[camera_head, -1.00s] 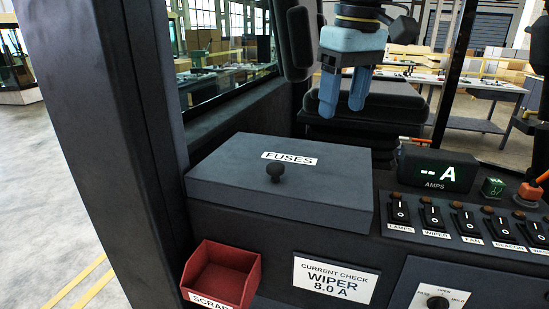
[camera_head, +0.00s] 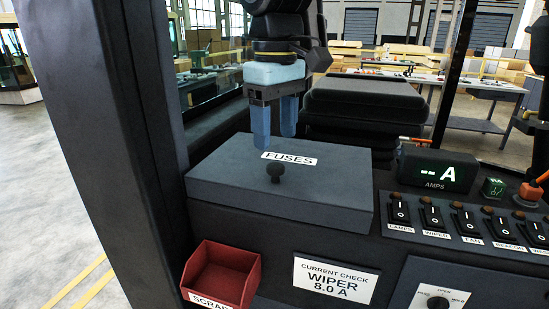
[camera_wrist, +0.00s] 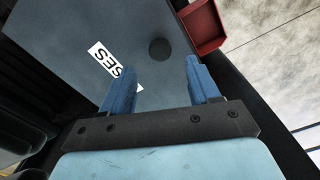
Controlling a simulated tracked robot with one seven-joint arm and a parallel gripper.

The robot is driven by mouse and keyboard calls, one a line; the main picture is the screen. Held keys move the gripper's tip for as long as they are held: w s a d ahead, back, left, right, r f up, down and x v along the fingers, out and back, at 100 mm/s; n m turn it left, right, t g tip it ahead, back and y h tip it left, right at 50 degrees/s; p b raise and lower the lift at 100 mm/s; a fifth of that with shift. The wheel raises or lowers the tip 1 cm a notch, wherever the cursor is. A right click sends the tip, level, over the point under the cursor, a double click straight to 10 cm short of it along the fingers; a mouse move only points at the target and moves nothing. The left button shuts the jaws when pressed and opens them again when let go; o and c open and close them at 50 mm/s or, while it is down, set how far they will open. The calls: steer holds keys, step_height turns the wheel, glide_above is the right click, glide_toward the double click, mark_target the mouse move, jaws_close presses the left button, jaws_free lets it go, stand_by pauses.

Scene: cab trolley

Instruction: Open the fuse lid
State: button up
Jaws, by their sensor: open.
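The fuse lid (camera_head: 230,185) is a flat dark grey cover with a white FUSES label (camera_head: 289,158) and a round black knob (camera_head: 275,172) near its front middle. The lid lies shut on its box. My gripper (camera_head: 274,140) is open and empty, pointing down above the back part of the lid, behind the knob. In the wrist view the knob (camera_wrist: 159,49) shows ahead of the two blue fingertips (camera_wrist: 160,72), apart from them. The label (camera_wrist: 112,62) is partly hidden by the left finger there.
A red scrap bin (camera_head: 221,275) stands front left of the fuse box. A row of switches (camera_head: 465,218) and an amps display (camera_head: 437,170) are to the right. A dark pillar (camera_head: 105,130) rises at the left, and a black seat (camera_head: 365,110) is behind.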

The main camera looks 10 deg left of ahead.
mark_target(274, 165)
steer(key=shift+f, duration=3.05)
steer(key=shift+c, duration=0.2)
jaws_close()
steer(key=shift+a, duration=0.15)
steer(key=shift+r, duration=0.15)
